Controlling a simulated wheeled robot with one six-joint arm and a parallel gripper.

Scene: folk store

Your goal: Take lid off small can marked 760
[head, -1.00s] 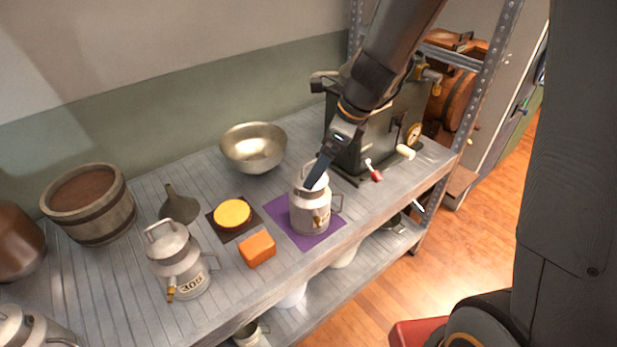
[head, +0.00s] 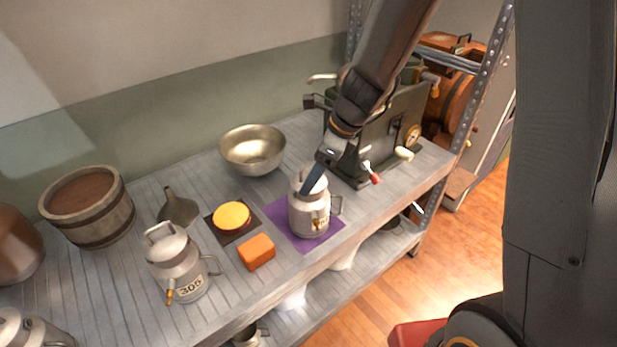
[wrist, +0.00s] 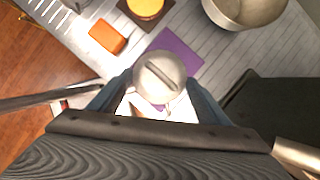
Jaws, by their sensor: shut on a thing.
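A small grey can (head: 308,218) stands upright on a purple mat (head: 280,210) near the shelf's front edge. Its number is too small to read. Its pale round lid (wrist: 160,78), with a bar handle across the top, shows in the wrist view. My gripper (head: 311,184) is at the top of this can, its dark fingers on both sides of the lid, shut on it. Whether the lid is clear of the can's rim is hard to tell. Another grey can, marked 305 (head: 186,284), stands at the front left with its lid on.
An orange block (head: 257,252) and a yellow disc (head: 231,215) on a dark mat lie left of the can. A metal bowl (head: 253,152), a funnel (head: 178,209) and a wooden tub (head: 90,210) stand behind. A dark green machine (head: 385,135) is close at the right.

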